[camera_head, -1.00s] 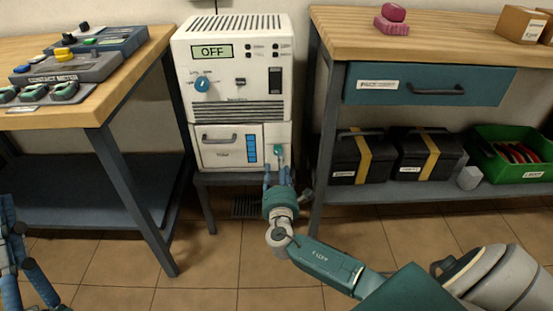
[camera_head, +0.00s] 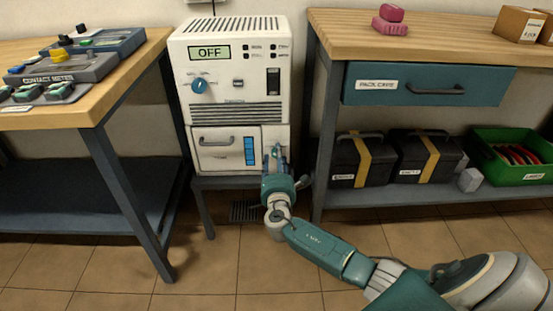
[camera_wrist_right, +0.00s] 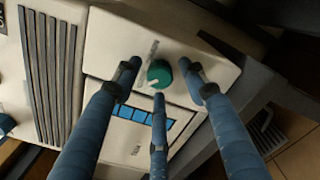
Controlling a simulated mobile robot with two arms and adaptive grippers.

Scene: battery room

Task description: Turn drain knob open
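The drain knob (camera_wrist_right: 159,73) is small, round and green, on the white panel at the lower right of the machine (camera_head: 230,70). My right gripper (camera_wrist_right: 160,80) is open, its blue fingers spread around the knob with visible gaps at the sides. One fingertip is just below the knob in the wrist view; I cannot tell whether it touches. In the head view the right gripper (camera_head: 275,162) is in front of that panel and mostly hides the knob. The machine's display (camera_head: 209,52) reads OFF. My left gripper is not in view.
A drawer front with a handle (camera_head: 218,140) and a blue level strip (camera_head: 250,151) are left of the knob. A wooden bench (camera_head: 85,110) stands at left, another (camera_head: 430,40) at right, its leg close to my right gripper. Dark cases sit on the right shelf (camera_head: 400,197).

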